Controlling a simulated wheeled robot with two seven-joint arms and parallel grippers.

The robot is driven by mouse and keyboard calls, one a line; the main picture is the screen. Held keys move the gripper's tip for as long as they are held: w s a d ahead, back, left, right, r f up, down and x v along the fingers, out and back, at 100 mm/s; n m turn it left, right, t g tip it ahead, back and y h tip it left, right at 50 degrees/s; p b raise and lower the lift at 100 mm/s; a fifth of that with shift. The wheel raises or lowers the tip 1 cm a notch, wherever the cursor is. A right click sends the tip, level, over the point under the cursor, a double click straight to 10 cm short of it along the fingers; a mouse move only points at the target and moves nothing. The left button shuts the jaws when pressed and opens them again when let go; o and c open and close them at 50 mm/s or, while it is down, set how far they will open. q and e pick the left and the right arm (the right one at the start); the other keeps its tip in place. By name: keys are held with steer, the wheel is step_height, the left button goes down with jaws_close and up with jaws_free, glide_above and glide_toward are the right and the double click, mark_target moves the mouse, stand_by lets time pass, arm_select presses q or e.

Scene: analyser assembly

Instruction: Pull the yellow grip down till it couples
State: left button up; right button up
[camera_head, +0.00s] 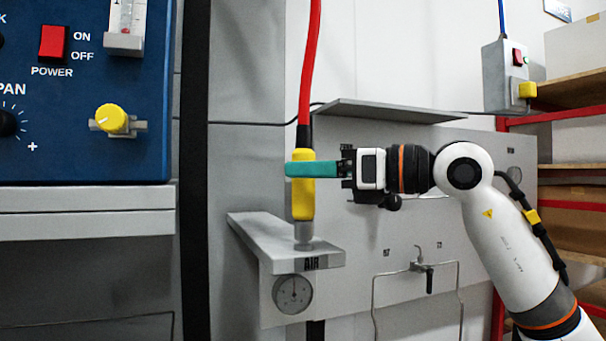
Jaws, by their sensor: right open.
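The yellow grip (303,202) hangs upright at the lower end of a red hose (310,60). Its lower end meets a metal fitting (303,236) on the grey AIR bracket (290,258); I cannot tell whether the two are coupled. My right gripper (292,170) comes in level from the right. Its teal fingers are at the upper half of the grip, and the near finger crosses in front of it. The gripper is open; the far finger is hidden. My left gripper is not in view.
A grey shelf (390,111) juts out above my right gripper. A blue control panel (85,90) stands at left, and a switch box (505,75) hangs at upper right. Shelves with boxes (573,130) stand at right.

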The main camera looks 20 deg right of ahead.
steer(key=b+v, duration=0.2)
steer(key=v, duration=0.8)
steer(key=shift+s, duration=0.15)
steer(key=shift+d, duration=0.15)
